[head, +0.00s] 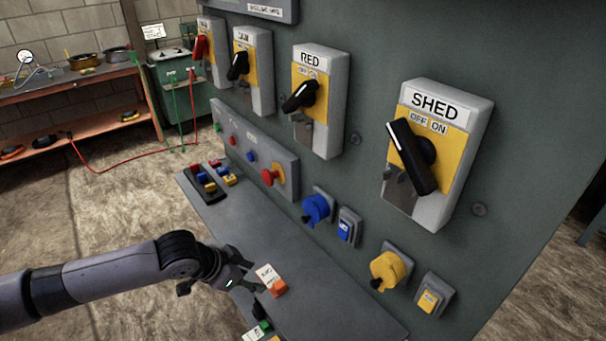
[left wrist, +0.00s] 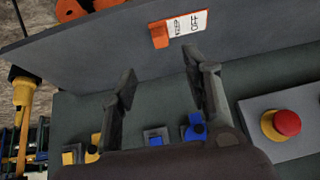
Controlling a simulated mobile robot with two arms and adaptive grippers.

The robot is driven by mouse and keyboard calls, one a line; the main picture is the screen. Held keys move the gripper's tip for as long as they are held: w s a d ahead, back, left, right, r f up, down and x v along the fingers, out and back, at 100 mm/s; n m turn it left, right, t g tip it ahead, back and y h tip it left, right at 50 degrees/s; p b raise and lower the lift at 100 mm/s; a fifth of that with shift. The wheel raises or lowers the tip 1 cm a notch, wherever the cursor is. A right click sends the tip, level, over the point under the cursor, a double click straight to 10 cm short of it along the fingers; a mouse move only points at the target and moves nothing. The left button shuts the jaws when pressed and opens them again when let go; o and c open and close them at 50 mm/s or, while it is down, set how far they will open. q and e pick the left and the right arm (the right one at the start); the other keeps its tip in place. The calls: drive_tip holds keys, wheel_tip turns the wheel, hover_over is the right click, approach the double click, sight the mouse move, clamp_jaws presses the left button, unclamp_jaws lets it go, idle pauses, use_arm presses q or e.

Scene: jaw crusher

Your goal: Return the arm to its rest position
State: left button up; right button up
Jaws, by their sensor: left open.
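My left arm comes in from the left in the head view. Its gripper (head: 246,274) is open over the grey shelf (head: 330,300) of the machine, just left of an orange-and-white tag (head: 270,281). In the left wrist view the two fingers of my left gripper (left wrist: 160,78) stand apart with nothing between them. The tag (left wrist: 160,35) lies on the shelf beyond the fingertips and reads "KEEP OFF". My right gripper is in neither view.
Switch boxes line the machine's panel, including RED (head: 319,100) and SHED (head: 436,155). Below are a red button (head: 268,177), a blue plug (head: 317,210) and a yellow plug (head: 388,270). Small padlocks (head: 208,181) sit on the shelf's far end. Floor (head: 110,210) lies open at left.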

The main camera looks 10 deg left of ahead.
use_arm(q)
drive_tip(key=s+d+f+h, duration=0.1)
drive_tip(key=s+d+f, duration=0.2)
drive_tip(key=s+d, duration=0.75)
drive_tip(key=s+a+f+n+g+y, duration=0.2)
drive_tip(key=s+a+f+n+y, duration=0.15)
drive_tip(key=s+a+n, duration=0.55)
wheel_tip(320, 180, down, 24)
drive_tip(key=s+d+m+g, duration=0.1)
drive_tip(key=s+d+m, duration=0.1)
drive_tip(key=s+m, duration=0.15)
drive_tip(key=s+a+f+g, duration=0.1)
drive_tip(key=s+a+f, duration=0.2)
drive_tip(key=s+f, duration=1.3)
drive_tip(key=shift+s+a+f+g+y, duration=0.2)
drive_tip(key=shift+s+f+g+y, duration=0.2)
drive_tip(key=shift+f, duration=0.55)
drive_tip(key=shift+c, duration=0.3)
